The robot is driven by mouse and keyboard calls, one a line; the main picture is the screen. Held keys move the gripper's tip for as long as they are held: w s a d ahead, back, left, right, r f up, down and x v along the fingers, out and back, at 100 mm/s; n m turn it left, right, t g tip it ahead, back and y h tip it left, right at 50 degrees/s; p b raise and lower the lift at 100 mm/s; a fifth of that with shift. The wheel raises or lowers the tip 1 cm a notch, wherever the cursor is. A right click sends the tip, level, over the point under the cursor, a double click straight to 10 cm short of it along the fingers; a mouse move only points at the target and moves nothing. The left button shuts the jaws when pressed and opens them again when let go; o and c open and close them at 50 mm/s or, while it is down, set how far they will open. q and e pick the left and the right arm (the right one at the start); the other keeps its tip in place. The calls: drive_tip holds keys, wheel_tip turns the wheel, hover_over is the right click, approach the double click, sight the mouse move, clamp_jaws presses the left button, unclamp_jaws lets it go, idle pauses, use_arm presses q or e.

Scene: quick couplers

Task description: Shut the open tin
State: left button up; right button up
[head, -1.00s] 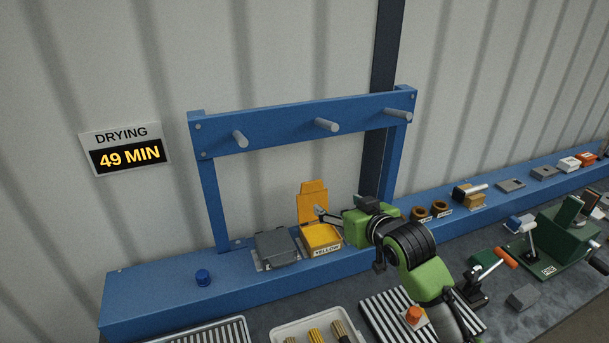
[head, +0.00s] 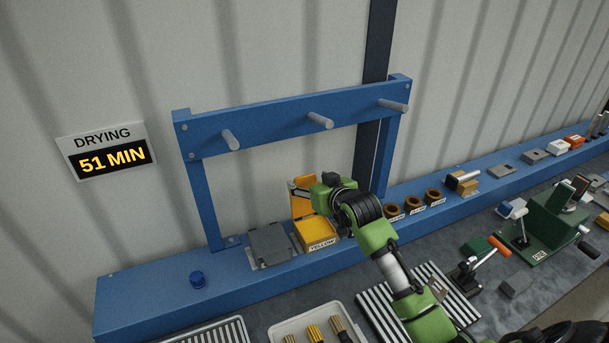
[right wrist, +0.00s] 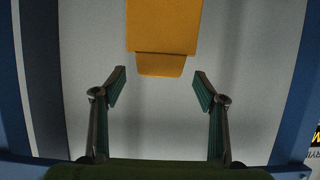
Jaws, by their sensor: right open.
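The open tin is a yellow box (head: 318,237) labelled YELLOW, standing on the blue shelf. Its yellow lid (head: 301,209) stands upright at the back. My right gripper (head: 297,188) is beside the upper part of the lid and hides some of it. In the right wrist view, the open, empty fingers (right wrist: 160,77) are spread wide. The lid (right wrist: 164,25) with its narrower tab appears at the top there, centred beyond the fingertips, with no contact to be seen. My left gripper is not in view.
A grey tin (head: 270,245) sits just left of the yellow one. A blue frame with pegs (head: 320,121) rises behind. Several brown rings (head: 414,202) lie to the right. A blue knob (head: 197,280) is on the shelf's left part, which is otherwise mostly clear.

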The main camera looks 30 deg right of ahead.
sight(306, 179)
drive_tip(key=shift+x, duration=1.05)
drive_tip(key=shift+w+f+p, duration=0.15)
drive_tip(key=shift+w+p, duration=0.25)
drive_tip(key=shift+w, duration=0.25)
drive_tip(key=shift+w+f, duration=0.25)
drive_tip(key=shift+w, duration=0.05)
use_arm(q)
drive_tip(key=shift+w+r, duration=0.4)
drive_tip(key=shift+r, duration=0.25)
